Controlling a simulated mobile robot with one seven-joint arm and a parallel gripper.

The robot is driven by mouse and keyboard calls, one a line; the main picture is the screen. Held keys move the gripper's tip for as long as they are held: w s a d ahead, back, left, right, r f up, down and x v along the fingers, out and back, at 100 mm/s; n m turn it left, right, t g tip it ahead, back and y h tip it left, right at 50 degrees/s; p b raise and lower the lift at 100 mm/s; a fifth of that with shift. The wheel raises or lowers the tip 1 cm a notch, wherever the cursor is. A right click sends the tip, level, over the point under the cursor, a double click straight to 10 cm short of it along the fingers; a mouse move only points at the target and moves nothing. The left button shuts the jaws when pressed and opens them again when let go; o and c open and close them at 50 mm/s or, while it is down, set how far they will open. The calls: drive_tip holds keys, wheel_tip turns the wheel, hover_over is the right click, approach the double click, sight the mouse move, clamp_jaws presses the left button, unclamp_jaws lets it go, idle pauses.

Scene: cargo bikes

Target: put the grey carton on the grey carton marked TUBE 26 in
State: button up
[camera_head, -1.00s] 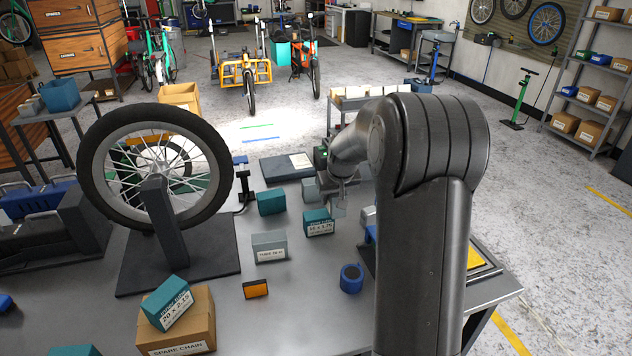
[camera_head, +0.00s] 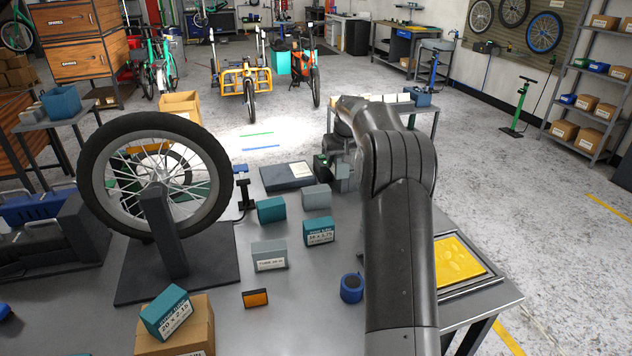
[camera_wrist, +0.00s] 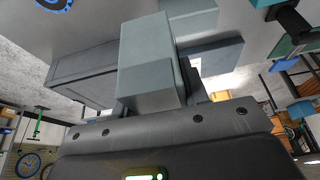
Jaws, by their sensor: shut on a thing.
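My gripper (camera_wrist: 160,98) is shut on a grey carton (camera_wrist: 148,62), which stands out between the fingers in the wrist view. In the head view my gripper (camera_head: 341,168) is beyond the carton group, half hidden by my arm, and the held carton cannot be made out clearly. The grey carton marked TUBE 26 (camera_head: 269,256) sits on the table, nearer the camera and left of my gripper, with its top bare. Another plain grey carton (camera_head: 316,197) stands on the table just left of my gripper.
Teal cartons (camera_head: 270,209) and (camera_head: 319,232) stand close to the TUBE 26 carton. A wheel on a stand (camera_head: 165,230) rises at left. An orange-faced block (camera_head: 255,298), a blue roll (camera_head: 351,288) and a yellow-filled tray (camera_head: 458,262) lie nearer. Bare table lies around the TUBE 26 carton.

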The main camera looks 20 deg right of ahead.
drive_tip(key=w+a+f, duration=0.1)
drive_tip(key=a, duration=0.1)
drive_tip(key=w+a+f, duration=0.1)
drive_tip(key=w+f, duration=0.1)
drive_tip(key=w+a+f, duration=0.1)
drive_tip(key=a, duration=0.1)
drive_tip(key=shift+w+a+f, duration=0.2)
drive_tip(key=shift+w+a, duration=0.1)
drive_tip(key=shift+a, duration=0.05)
drive_tip(key=shift+f, duration=2.05)
drive_tip(key=shift+f, duration=0.15)
drive_tip(key=o, duration=1.1)
